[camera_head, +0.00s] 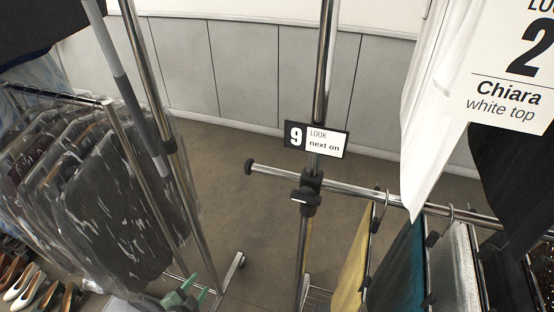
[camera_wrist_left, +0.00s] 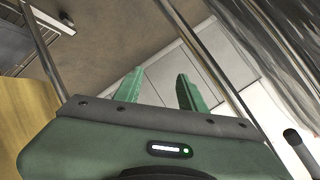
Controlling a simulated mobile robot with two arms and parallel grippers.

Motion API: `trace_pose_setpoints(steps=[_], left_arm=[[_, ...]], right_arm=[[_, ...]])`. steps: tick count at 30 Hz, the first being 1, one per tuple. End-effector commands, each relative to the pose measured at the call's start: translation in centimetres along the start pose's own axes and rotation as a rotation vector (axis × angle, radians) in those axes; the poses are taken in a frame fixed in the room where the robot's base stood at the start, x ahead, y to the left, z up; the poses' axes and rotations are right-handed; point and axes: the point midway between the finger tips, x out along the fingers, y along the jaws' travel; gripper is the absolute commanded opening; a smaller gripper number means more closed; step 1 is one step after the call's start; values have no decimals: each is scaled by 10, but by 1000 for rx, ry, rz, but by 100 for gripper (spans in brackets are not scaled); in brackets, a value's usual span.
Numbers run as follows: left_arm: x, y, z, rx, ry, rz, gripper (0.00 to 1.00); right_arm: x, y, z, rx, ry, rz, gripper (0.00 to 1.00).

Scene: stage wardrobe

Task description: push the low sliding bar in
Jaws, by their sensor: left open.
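The low sliding bar (camera_head: 275,174) is a chrome tube running through a black clamp (camera_head: 306,190) on an upright post. Its black-capped left end (camera_head: 249,167) sticks out to the left of the post, and the bar runs off to the right above hanging clothes. My left gripper (camera_head: 182,290) shows as green fingers at the bottom of the head view, below and left of the capped end, apart from it. In the left wrist view its two fingers (camera_wrist_left: 160,90) are spread with nothing between them. My right gripper is not in view.
A rack with bagged dark garments (camera_head: 120,200) stands at left, with shoes (camera_head: 30,285) below. Yellow (camera_head: 352,265) and teal (camera_head: 400,262) clothes hang right. A "9 LOOK next on" sign (camera_head: 317,139) is on the post. A black-capped rod end (camera_wrist_left: 291,137) shows in the wrist view; which bar is unclear.

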Motion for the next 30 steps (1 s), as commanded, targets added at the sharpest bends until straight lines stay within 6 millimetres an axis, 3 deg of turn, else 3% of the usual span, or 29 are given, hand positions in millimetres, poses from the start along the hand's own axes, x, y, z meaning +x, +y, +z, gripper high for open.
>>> trace_pose_setpoints(steps=[1, 3, 6, 9, 12, 15, 18, 30], left_arm=[[3, -41, -46, 107, 108, -60, 41], [-4, -87, -111, 264, 254, -142, 41], [-31, -133, -199, 478, 447, -259, 41], [-68, -159, -268, 658, 602, -363, 41], [-99, -170, -313, 781, 706, -439, 41], [-117, -173, -335, 846, 761, -480, 41], [-121, -175, -346, 864, 777, -494, 41], [-76, -183, -402, 858, 775, -494, 41]], right_arm=[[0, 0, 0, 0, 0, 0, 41], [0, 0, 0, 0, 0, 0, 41], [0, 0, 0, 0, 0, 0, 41], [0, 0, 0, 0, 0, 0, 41], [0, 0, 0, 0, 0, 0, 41], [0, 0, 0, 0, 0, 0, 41], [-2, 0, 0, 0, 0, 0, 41], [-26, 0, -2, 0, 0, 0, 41]])
